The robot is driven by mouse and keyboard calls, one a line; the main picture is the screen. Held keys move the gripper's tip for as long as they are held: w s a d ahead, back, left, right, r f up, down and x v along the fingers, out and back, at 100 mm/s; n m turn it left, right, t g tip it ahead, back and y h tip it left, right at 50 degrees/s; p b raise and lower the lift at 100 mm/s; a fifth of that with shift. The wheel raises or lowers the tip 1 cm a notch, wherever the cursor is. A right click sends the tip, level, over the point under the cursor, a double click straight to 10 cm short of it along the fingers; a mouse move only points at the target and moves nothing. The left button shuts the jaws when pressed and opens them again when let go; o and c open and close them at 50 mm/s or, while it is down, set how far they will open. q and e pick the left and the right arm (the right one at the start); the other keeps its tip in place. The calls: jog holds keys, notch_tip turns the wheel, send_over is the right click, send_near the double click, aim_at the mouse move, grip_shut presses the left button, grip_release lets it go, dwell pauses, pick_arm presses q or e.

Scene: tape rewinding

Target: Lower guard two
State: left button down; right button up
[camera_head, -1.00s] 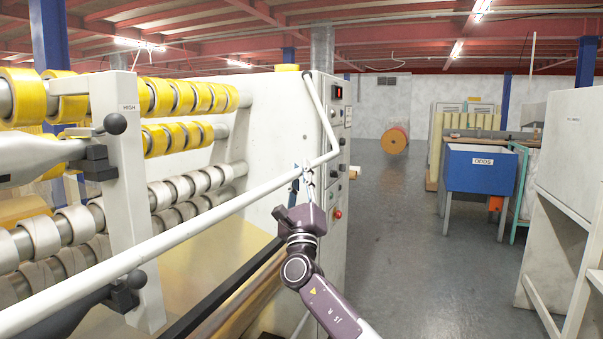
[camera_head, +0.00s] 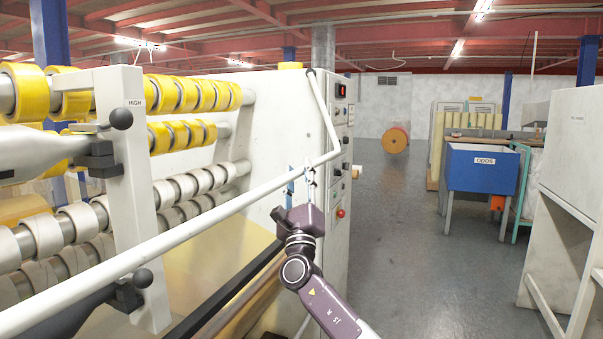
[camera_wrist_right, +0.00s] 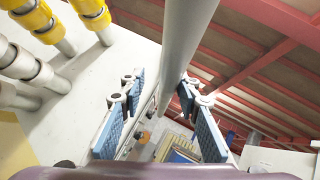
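A white bent guard bar (camera_head: 150,243) slopes up across the front of the roller machine, bends near the control panel and rises to the panel's top. My right gripper (camera_head: 301,182) is just under the bar near its bend, with its fingers pointing up. In the right wrist view, the guard bar (camera_wrist_right: 187,40) runs between the blue-padded fingers of the right gripper (camera_wrist_right: 160,112). The fingers are spread, with visible space on both sides of the bar. Whether the bar is fully inside the finger gap is unclear. My left gripper is not in view.
A white upright (camera_head: 133,180) marked HIGH carries black knobs. Yellow tape rolls (camera_head: 185,95) and pale rolls (camera_head: 190,185) sit behind the bar. The control panel (camera_head: 338,150) is close to my right gripper. Open grey floor (camera_head: 410,230) lies to the right, before a blue bin (camera_head: 482,168).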

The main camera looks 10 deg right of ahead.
jog(key=shift+s+d, duration=0.15)
jog(key=v, duration=1.1)
jog(key=shift+s+f, duration=0.25)
jog(key=shift+f, duration=0.1)
